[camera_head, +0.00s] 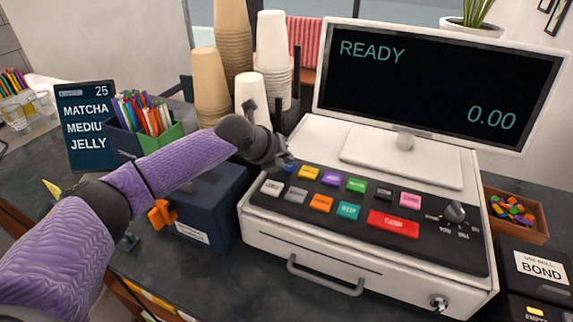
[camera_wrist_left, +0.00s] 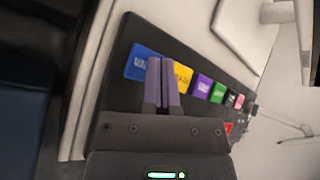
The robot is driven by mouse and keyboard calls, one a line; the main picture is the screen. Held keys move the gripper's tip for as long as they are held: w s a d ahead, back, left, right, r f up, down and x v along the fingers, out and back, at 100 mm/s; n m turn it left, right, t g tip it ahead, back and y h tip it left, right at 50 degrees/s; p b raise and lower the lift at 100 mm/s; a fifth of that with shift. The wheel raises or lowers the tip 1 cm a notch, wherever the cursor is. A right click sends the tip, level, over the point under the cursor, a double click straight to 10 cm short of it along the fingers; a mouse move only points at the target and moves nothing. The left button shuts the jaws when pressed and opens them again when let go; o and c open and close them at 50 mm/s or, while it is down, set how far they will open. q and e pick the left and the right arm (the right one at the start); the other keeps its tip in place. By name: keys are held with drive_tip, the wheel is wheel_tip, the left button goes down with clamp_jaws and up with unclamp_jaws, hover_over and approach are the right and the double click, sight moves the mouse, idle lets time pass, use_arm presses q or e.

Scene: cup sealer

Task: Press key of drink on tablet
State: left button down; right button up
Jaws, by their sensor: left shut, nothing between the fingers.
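A dark order screen (camera_head: 87,128) at the left reads 25, MATCHA, MEDIU, JELLY. The white register (camera_head: 365,265) carries a black key panel (camera_head: 330,221) with coloured keys. The blue key (camera_wrist_left: 147,63) is at the panel's left end, its label partly readable as starting with MA. Beside it are the yellow key (camera_wrist_left: 183,77), purple key (camera_head: 331,179) and green key (camera_head: 356,185). My left gripper (camera_head: 286,163) is shut and empty over the blue key's end of the panel. In the wrist view its fingertips (camera_wrist_left: 161,60) overlap the blue key's right edge; contact cannot be told.
The register's monitor (camera_head: 425,90) reads READY and 0.00. Cup stacks (camera_head: 233,45) and a pen box (camera_head: 146,120) stand behind my left arm. A dark blue box (camera_head: 205,205) is left of the register. A wooden tray (camera_head: 517,217) is at the right.

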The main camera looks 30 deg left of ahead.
use_arm(q)
drive_tip(key=shift+f, duration=0.45)
idle(0.5)
drive_tip(key=shift+r, duration=0.1)
drive_tip(key=shift+r+p, duration=0.8)
drive_tip(key=shift+r, duration=0.1)
wheel_tip(320, 180, up, 5)
drive_tip(key=p, duration=0.5)
idle(0.5)
